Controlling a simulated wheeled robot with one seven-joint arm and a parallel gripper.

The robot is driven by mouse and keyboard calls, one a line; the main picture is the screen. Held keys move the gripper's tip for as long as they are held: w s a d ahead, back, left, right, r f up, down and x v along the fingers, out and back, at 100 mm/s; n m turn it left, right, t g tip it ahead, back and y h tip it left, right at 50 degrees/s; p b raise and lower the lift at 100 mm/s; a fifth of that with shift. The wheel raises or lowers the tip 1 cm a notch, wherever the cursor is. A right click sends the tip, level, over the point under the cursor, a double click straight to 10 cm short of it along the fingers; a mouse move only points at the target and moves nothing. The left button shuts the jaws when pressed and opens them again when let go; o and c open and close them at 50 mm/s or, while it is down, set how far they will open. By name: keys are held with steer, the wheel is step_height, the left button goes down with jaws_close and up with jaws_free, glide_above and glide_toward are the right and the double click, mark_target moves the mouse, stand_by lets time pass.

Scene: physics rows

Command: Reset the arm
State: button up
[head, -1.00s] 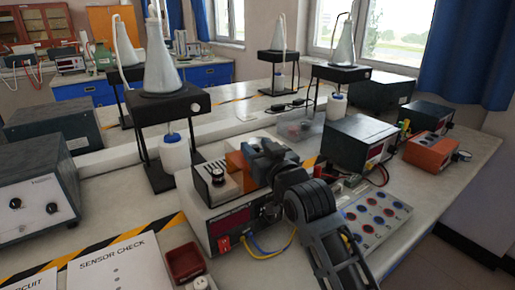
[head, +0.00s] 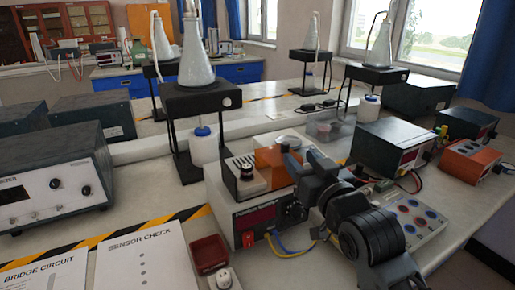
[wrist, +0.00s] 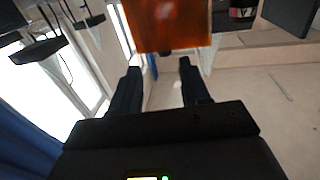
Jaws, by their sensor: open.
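My arm reaches in from the lower right of the head view. An orange, see-through-looking face (wrist: 168,25) fills the top middle of that view, beyond the fingertips. I cannot tell from the head view whether a finger touches the block.
Flask stands (head: 203,98) rise behind the arm. A dark instrument box (head: 392,147) and a button panel (head: 412,220) are at the right. A red tray (head: 208,254) and paper sheets (head: 142,262) lie in front. Another instrument (head: 52,180) stands at the left.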

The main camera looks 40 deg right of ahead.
steer(key=shift+f, duration=0.1)
steer(key=s+a+f+n+y, duration=0.2)
steer(key=s+a+f, duration=0.4)
steer(key=a+f, duration=0.1)
steer(key=s+a+f+n+y, duration=0.1)
steer(key=s+a, duration=0.3)
steer(key=s, duration=0.4)
steer(key=s+a+f+n+g+y, duration=0.1)
steer(key=s+a, duration=0.3)
steer(key=s, duration=0.4)
steer(key=s+a+f+n+y, duration=0.1)
steer(key=s+a+y, duration=0.2)
steer(key=s, duration=0.5)
steer(key=shift+s+a+f+g+y, duration=0.15)
steer(key=shift+a+f+g+y, duration=0.2)
steer(key=shift+a, duration=0.45)
